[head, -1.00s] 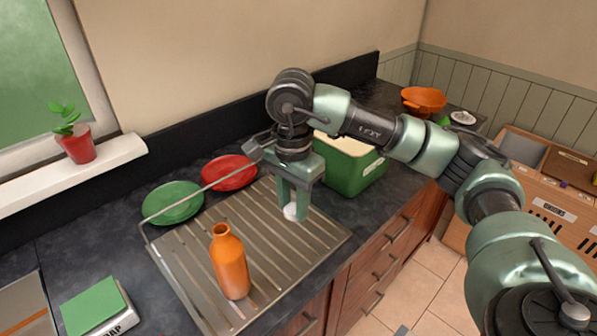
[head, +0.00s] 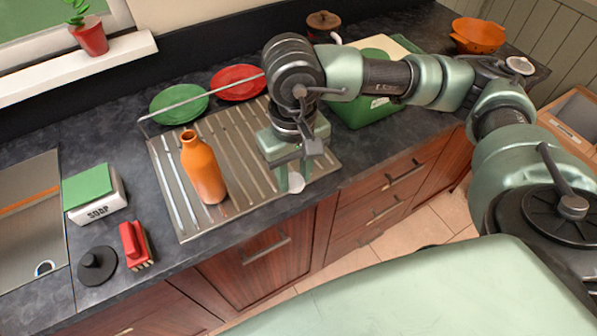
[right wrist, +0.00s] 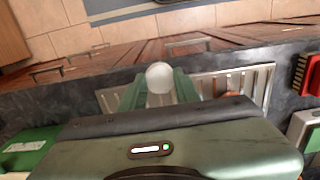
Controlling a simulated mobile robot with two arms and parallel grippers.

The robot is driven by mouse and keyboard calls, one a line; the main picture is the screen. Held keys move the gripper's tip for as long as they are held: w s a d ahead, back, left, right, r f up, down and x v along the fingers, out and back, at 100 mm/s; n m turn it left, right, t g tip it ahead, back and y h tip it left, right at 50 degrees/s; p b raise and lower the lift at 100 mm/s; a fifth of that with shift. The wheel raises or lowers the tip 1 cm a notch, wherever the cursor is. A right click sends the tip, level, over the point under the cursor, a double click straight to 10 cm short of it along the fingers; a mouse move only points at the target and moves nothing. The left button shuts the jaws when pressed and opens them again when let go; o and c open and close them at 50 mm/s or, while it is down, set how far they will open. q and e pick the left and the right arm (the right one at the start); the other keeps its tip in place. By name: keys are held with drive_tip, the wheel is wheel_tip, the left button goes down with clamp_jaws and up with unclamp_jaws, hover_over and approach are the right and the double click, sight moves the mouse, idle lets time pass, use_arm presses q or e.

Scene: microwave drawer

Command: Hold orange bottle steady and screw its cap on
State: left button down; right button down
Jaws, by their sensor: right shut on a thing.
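The orange bottle (head: 203,170) stands upright and uncapped on the ribbed metal draining board (head: 172,187). My right gripper (head: 289,180), to the right of the bottle, points down and is shut on a small white cap (head: 296,183). The cap sits between the fingertips near the board's front right edge, apart from the bottle. The right wrist view shows the cap (right wrist: 159,77) between the two green fingers, with a bit of orange (right wrist: 232,95) behind my gripper body. My left gripper is not in view, and nothing holds the bottle.
A soap box (head: 95,205), red brush (head: 136,246) and black stopper (head: 97,266) lie to the left. A green bin (head: 366,111) stands behind my right arm.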

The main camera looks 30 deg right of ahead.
drive_tip(key=w+a+r+m, duration=0.3)
drive_tip(key=w+a+r, duration=0.6)
drive_tip(key=w+a, duration=0.1)
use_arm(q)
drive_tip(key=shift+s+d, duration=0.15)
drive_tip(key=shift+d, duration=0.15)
use_arm(e)
wheel_tip(320, 180, up, 7)
drive_tip(key=m, duration=0.2)
hover_over(188, 135)
drive_tip(key=shift+r, duration=0.15)
drive_tip(key=shift+s, duration=0.1)
drive_tip(key=shift+n, duration=0.3)
drive_tip(key=shift+f, duration=2)
